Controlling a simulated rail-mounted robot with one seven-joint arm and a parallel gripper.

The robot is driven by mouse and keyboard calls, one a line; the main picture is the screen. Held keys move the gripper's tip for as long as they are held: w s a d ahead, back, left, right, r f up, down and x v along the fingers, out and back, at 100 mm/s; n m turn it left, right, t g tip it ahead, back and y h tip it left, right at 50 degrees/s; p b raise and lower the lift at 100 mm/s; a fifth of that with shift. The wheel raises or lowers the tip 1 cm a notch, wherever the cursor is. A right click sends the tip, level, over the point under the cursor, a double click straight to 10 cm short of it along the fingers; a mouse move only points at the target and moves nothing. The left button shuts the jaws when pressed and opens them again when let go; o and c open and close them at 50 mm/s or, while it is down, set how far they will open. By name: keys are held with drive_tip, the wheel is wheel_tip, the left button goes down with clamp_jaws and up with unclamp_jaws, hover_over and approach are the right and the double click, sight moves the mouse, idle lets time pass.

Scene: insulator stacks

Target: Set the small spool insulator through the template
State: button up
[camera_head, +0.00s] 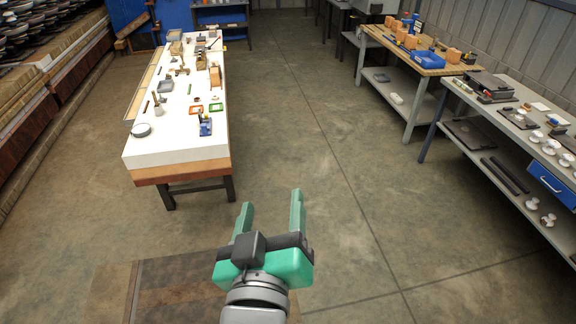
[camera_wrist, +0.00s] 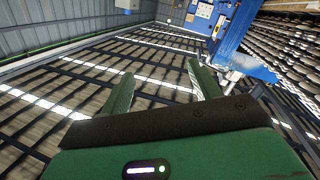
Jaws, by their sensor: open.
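My gripper (camera_head: 270,215) is open and empty, raised over the bare floor in front of the long white-topped table. Its two green fingers also show in the wrist view (camera_wrist: 158,92), spread apart with nothing between them. Small white insulators (camera_head: 548,147) stand on the grey bench at the right, and a few more (camera_head: 532,204) are on its lower shelf. They are too small to tell which is the small spool insulator. I cannot make out a template for certain in either view.
The white-topped table (camera_head: 176,148) holds an orange frame, a green frame and a blue tool at its near end. A wooden workbench (camera_head: 425,66) with orange blocks stands at the back right. The grey bench (camera_head: 480,120) stands at the right. The floor between is clear. Stacked racks line the left.

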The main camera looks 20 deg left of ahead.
drive_tip(key=s+d+r+m+t+h, duration=0.1)
drive_tip(key=s+d+r+m+t, duration=0.1)
drive_tip(key=d+r, duration=0.2)
drive_tip(key=s+d+r+m+t+h, duration=0.1)
drive_tip(key=s+d+r+m+t, duration=0.1)
drive_tip(key=r, duration=0.8)
drive_tip(key=s+d+r+m+t+h, duration=0.2)
drive_tip(key=s+d+r+m+t, duration=0.1)
drive_tip(key=d+r, duration=0.2)
drive_tip(key=shift+d+r+t, duration=0.3)
drive_tip(key=shift+r, duration=0.6)
